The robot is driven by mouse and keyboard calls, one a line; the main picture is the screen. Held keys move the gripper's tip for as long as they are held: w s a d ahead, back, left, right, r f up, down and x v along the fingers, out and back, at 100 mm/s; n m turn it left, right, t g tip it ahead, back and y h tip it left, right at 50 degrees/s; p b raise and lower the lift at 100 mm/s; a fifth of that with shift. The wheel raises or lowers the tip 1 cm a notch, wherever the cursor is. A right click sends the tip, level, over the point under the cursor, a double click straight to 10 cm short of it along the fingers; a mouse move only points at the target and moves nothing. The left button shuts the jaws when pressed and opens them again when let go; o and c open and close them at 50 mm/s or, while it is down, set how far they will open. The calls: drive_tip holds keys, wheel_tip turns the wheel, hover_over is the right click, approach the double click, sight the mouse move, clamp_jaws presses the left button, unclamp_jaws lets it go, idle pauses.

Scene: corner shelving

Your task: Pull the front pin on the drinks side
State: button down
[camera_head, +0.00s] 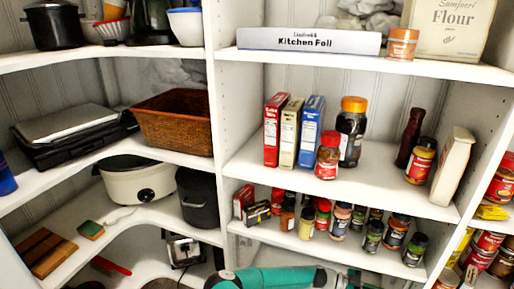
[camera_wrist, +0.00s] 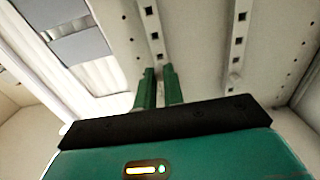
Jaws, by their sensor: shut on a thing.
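My gripper (camera_wrist: 160,72) shows in the wrist view as two green fingers close together, pointing up at a white panel (camera_wrist: 195,45) with rows of square holes. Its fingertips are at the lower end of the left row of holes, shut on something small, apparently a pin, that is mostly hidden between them. A small pale nub (camera_wrist: 234,80), perhaps another pin, sits in the right row of holes. In the head view my teal arm shows at the bottom edge, and the gripper is out of frame. No pin can be made out there.
White shelving fills the head view. The middle shelf (camera_head: 285,178) carries boxes, jars and a bottle. Several spice jars (camera_head: 340,220) stand below it, close above my arm. A wicker basket (camera_head: 175,120) and a slow cooker (camera_head: 138,180) are at left.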

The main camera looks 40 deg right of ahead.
drive_tip(key=shift+v, duration=1.1)
drive_tip(key=shift+a, duration=0.15)
